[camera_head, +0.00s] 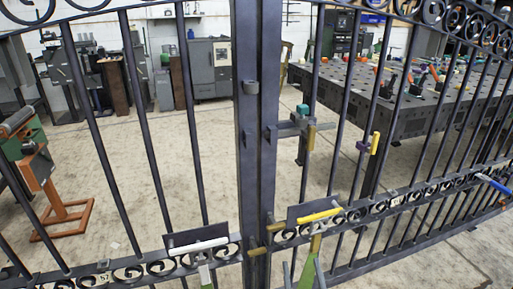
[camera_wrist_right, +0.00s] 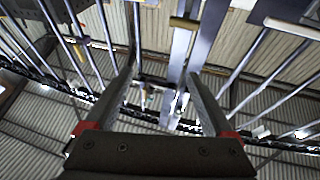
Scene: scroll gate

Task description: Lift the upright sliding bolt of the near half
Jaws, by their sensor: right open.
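The dark iron gate has two halves that meet at a central pair of posts (camera_head: 259,130). Low on the right half, a yellow horizontal handle (camera_head: 321,215) is fixed before a dark plate, with a yellow-and-green upright piece (camera_head: 312,255) below it. Low on the left half, a white handle (camera_head: 198,246) has a similar upright piece below. I cannot tell which is the near half's bolt. My left gripper is out of view.
A brass-coloured latch (camera_head: 310,136) and a purple-and-yellow catch (camera_head: 370,146) sit higher on the right half. A blue-handled piece (camera_head: 492,184) is at the far right. Behind the gate stand a perforated metal table (camera_head: 420,115) and an orange stand (camera_head: 62,215).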

